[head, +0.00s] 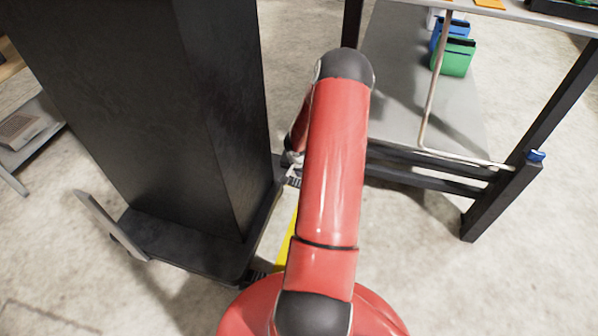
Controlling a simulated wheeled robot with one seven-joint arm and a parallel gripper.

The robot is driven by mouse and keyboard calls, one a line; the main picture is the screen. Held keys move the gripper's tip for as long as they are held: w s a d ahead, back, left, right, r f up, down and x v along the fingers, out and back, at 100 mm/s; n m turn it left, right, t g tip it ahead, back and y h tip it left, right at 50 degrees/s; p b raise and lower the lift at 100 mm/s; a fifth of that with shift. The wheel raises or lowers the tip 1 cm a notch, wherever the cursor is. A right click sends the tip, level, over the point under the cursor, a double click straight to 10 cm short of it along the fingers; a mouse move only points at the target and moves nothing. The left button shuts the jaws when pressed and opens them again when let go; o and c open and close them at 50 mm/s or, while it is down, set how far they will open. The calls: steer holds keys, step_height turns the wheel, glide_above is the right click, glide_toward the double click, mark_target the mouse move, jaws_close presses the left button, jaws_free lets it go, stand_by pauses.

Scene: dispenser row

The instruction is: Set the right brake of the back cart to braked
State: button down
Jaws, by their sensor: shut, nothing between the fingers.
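A dark cart (180,243) carries a tall black cabinet (215,120) on the left in the head view; I cannot tell from this view alone whether it is the back cart. Two small ribbed black pedals that look like brakes sit along its right edge: a farther one (293,182) and a nearer one (255,278). I cannot tell whether either is braked. My gripper (291,160) is shut and empty, low by the cart's right side, close to the farther pedal. My own red arm hides much of it, so I cannot tell whether it touches the pedal.
A workbench (480,195) stands on the right, with a green bin (455,57) and a blue bin (437,38) on its lower shelf. A yellow strip (287,243) lies between cart and arm. Open concrete floor (420,275) is at the front right.

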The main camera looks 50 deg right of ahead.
mark_target(299, 182)
steer(key=shift+w+a+f+b, duration=0.1)
steer(key=shift+f+b, duration=0.35)
steer(key=shift+f, duration=0.35)
steer(key=shift+w+a+f+b, duration=0.1)
steer(key=shift+f+b, duration=0.3)
steer(key=shift+f, duration=0.4)
